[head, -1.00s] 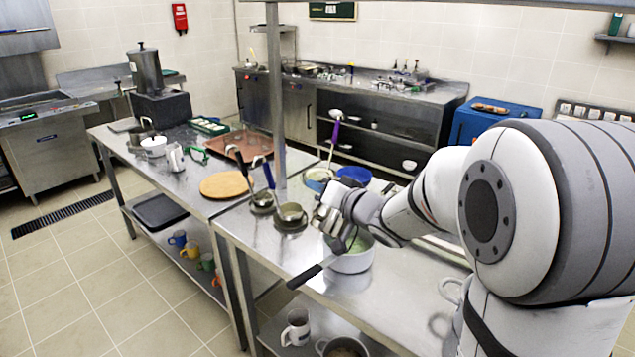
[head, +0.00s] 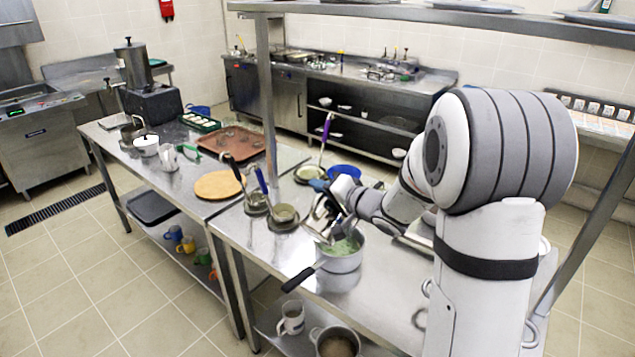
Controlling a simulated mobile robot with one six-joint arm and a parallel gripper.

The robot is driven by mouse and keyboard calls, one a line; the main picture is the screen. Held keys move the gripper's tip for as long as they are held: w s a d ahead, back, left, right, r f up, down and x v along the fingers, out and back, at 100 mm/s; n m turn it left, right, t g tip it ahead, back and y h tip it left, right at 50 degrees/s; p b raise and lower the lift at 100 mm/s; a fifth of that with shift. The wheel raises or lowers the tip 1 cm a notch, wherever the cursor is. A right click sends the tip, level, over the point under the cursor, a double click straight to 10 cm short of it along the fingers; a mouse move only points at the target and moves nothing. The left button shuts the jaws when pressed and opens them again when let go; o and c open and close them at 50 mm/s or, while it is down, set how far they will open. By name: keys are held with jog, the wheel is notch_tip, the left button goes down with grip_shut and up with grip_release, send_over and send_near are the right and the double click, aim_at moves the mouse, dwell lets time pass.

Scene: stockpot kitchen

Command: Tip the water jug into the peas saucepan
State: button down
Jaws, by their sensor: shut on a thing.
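The peas saucepan (head: 343,265) stands on the near steel table, its dark handle (head: 300,278) pointing to the lower left. Green contents show inside it. My gripper (head: 335,203) is above the saucepan's far-left rim, shut on a shiny metal vessel (head: 319,230), which I take to be the water jug. The jug looks tilted, with its lower part at the left edge of the saucepan. The gripper partly hides it, and I cannot make out its mouth or any flow of water.
A blue bowl (head: 344,172) and another pan (head: 309,174) are behind. A post (head: 267,110) rises behind the pans. A round wooden board (head: 218,185) lies farther left. The shelf below holds a pot (head: 337,343) and a mug (head: 291,318).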

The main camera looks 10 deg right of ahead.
jog(key=shift+w+d+f+m+g+y+p, duration=0.2)
jog(key=shift+w+d+m+p, duration=0.4)
jog(key=shift+p, duration=0.9)
jog(key=shift+w+d+f+m+g+y+p, duration=0.1)
jog(key=shift+w+d+f+m+p, duration=0.15)
jog(key=shift+w+d+m+p, duration=0.85)
jog(key=shift+d+f+m+g+y+p, duration=0.1)
jog(key=shift+d+f+p, duration=0.15)
jog(key=shift+p, duration=1.65)
jog(key=shift+w+d+r+m+p, duration=0.1)
jog(key=shift+w+d+m+p, duration=0.65)
jog(key=shift+p, duration=0.5)
jog(key=shift+w+d+r+m+g+y, duration=0.15)
jog(key=shift+w+d+m+g+y, duration=0.35)
jog(key=shift+w+d, duration=0.3)
jog(key=shift+w+d+f+m, duration=0.15)
jog(key=shift+w+d+m, duration=0.45)
jog(key=shift+d+m, duration=0.15)
jog(key=shift+w+d+f+m, duration=0.1)
jog(key=shift+w+d+m, duration=0.5)
jog(key=shift+d, duration=0.1)
jog(key=shift+a, duration=0.1)
